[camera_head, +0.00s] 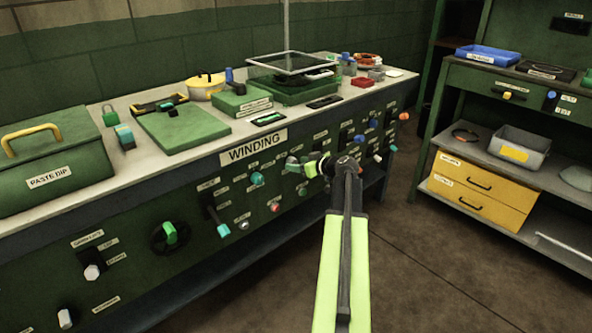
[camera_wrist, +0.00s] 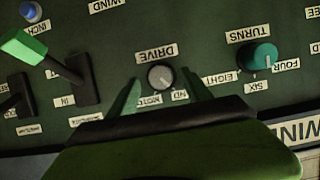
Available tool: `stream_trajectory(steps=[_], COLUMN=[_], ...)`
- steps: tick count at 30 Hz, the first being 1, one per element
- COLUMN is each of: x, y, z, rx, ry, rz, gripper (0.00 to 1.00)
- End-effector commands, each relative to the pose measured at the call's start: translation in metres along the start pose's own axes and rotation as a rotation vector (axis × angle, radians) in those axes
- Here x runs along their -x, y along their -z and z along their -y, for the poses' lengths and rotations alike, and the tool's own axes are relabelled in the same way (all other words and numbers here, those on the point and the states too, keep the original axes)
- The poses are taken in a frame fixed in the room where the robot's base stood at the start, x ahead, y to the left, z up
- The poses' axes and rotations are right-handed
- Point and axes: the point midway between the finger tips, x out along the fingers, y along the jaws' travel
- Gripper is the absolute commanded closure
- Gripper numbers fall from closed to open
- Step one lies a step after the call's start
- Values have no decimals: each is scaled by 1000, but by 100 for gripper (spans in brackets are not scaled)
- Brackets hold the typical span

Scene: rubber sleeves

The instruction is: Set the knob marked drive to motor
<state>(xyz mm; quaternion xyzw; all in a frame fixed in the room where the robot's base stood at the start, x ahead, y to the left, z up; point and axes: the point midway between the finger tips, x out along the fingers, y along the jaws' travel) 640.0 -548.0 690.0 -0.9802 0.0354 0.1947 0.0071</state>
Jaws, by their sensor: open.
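The drive knob (camera_wrist: 160,76) is a small round grey knob with a dark rim on the green panel. Its DRIVE label (camera_wrist: 156,52) reads upside down in the wrist view. Two position labels sit on its other side, a partly covered motor label (camera_wrist: 150,100) and one ending in ND (camera_wrist: 180,95). Which one the knob points at I cannot tell. My gripper (camera_wrist: 163,92) is open, one green finger on each side of the knob, with no clear contact. In the head view my gripper (camera_head: 302,166) is at the panel front and the knob cannot be made out.
A teal turns knob (camera_wrist: 262,55) and a green-handled lever switch (camera_wrist: 25,45) flank the drive knob. The bench (camera_head: 150,172) carries a paste dip box (camera_head: 50,170) and other items. A shelf unit (camera_head: 480,160) stands right, with open floor between.

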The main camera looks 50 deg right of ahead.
Motion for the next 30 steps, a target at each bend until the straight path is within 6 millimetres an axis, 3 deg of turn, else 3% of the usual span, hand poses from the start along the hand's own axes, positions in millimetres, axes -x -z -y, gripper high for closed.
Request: stream_trajectory(steps=[4,13,26,30], x=[-15,-17,-16,-16], y=[-1,0,0,0], z=[0,0,0,0], rx=[1,0,0,-2], ry=[0,0,0,0], rz=[0,0,0,0], gripper=[42,42,98,100])
